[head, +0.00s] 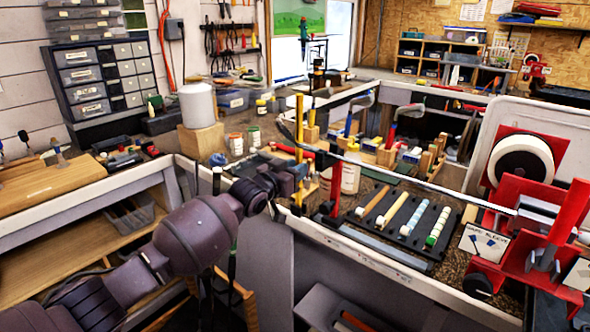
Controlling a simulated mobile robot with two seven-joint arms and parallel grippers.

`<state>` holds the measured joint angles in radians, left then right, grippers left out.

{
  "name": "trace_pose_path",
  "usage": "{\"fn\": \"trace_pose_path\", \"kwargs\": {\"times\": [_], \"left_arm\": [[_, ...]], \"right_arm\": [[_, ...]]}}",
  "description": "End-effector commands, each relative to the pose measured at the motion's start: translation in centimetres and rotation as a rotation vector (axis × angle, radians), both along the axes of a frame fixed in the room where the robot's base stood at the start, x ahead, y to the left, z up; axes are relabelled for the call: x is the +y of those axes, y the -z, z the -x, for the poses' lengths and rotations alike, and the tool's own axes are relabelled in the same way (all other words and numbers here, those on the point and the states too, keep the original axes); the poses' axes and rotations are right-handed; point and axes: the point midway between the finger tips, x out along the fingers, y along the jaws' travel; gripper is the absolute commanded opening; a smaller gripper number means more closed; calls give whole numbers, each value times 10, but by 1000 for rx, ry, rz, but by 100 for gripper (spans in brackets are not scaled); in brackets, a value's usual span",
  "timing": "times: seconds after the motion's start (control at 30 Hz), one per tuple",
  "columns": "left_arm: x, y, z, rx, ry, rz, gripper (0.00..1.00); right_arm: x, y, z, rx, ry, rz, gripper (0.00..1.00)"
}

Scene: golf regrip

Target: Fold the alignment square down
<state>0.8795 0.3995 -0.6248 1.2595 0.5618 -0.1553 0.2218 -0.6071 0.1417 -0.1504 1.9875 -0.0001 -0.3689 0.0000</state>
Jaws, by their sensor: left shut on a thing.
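A yellow upright bar (299,122), which looks like the alignment square, stands above the bench edge, with a short yellow crosspiece at its side. My left gripper (299,182) reaches in from the left and is shut at the bar's lower part; the fingertips are small and partly hidden, so the exact contact is unclear. A club shaft (430,181) runs from beside a red stand (327,196) to the red clamp (545,240) on the right. My right gripper is not in view.
A black rack (385,252) with several grips and blocks lies under the shaft. A white roll (521,165) on a red holder stands at the right. White cups (350,177), tools and a paper towel roll (197,104) crowd the bench behind.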

Motion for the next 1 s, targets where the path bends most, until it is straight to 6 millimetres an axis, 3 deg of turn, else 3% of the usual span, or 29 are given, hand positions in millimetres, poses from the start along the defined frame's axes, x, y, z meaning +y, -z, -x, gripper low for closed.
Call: {"fn": "trace_pose_path", "kwargs": {"times": [0.37,1.0], "left_arm": [[5,2,-3,24,-1,31,0],[48,23,-36,282,-2,378,0]], "right_arm": [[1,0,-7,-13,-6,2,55],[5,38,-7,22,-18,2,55]]}}
